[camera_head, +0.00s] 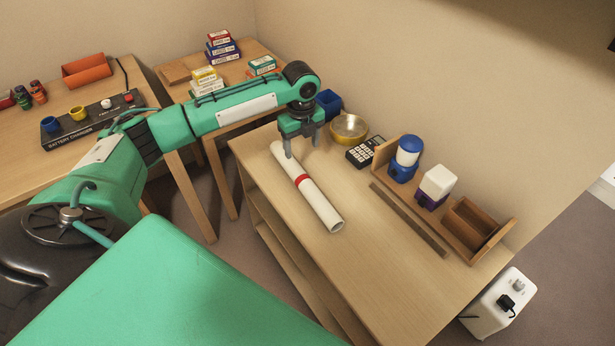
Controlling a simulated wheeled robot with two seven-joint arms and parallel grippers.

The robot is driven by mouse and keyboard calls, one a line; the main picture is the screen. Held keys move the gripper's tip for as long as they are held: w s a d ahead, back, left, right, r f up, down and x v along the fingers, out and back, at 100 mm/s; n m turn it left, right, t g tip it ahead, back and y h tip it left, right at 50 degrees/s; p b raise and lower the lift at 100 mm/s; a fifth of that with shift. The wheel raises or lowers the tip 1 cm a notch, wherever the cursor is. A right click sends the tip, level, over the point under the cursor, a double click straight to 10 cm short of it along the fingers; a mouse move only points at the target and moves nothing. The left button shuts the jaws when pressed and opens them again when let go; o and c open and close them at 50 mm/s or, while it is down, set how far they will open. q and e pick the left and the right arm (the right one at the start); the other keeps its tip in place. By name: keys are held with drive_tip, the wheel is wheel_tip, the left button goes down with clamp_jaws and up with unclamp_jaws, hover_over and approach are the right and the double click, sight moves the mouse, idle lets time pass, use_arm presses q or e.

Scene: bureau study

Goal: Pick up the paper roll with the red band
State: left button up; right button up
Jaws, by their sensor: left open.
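The white paper roll (318,204) lies on the wooden shelf top, slanting from upper left to lower right. Its red band (302,181) circles it near the middle. My left gripper (303,150) is open, fingers pointing down, over the far upper end of the roll. One finger appears in front of the roll and the other on its right side. I cannot tell how high the fingertips are or whether they touch the roll. My right gripper is not in view.
A brass bowl (348,129), a calculator (365,152), a blue cup (329,104) and a wooden organiser (497,222) with dispensers line the wall side. A dark wooden strip (408,219) lies right of the roll. The shelf's front right top (400,285) is clear.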

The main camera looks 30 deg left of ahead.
use_arm(q)
hover_over(303, 177)
drive_tip(key=f, duration=0.8)
drive_tip(key=shift+w+a, duration=0.25)
drive_tip(key=f, duration=0.4)
drive_tip(key=shift+s+d+f+b, duration=0.25)
drive_tip(key=shift+s+d+b, duration=0.05)
drive_tip(key=shift+b, duration=0.1)
drive_tip(key=shift+f, duration=0.35)
drive_tip(key=c, duration=1.1)
drive_tip(key=shift+r, duration=0.1)
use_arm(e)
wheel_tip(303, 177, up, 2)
